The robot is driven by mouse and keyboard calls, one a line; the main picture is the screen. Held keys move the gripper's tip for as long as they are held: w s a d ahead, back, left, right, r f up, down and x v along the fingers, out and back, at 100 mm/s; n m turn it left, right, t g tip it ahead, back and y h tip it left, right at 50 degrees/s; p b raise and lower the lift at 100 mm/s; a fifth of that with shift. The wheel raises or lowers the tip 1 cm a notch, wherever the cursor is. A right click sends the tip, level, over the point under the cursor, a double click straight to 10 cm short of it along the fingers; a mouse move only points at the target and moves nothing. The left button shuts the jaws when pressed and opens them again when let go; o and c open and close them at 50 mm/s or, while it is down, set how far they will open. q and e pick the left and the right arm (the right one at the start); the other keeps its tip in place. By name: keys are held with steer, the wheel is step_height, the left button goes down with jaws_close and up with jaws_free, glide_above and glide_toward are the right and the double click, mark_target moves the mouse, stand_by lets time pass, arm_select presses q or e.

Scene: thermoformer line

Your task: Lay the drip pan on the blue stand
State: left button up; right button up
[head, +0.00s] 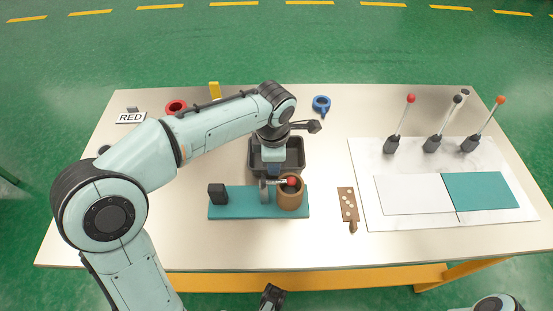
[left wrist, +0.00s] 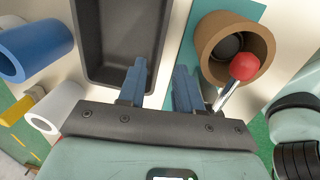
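The drip pan seems to be the dark grey rectangular tray (head: 300,158), mid-table and partly behind my left wrist; it also shows in the left wrist view (left wrist: 108,40). My left gripper (left wrist: 160,72) is open at the pan's near side, one blue finger over its inside and the other just outside its wall. I cannot tell whether they touch it. A short blue hollow cylinder (head: 321,103), likely the blue stand, is behind the pan to the right; it also shows in the left wrist view (left wrist: 35,50). A dark tip at the head view's bottom may be my right gripper (head: 270,297).
A teal board (head: 235,210) with a black block (head: 216,193) and a brown cup (head: 291,200) lies in front of the pan. A red-balled rod (head: 291,181) rises at the cup. Three levers (head: 434,143) stand right. A red ring (head: 175,106) is back left.

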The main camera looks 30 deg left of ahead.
arm_select(q)
steer(key=f, duration=0.3)
steer(key=a+f, duration=0.1)
steer(key=f, duration=0.1)
steer(key=shift+w+f+b, duration=0.3)
steer(key=shift+f, duration=0.05)
jaws_close()
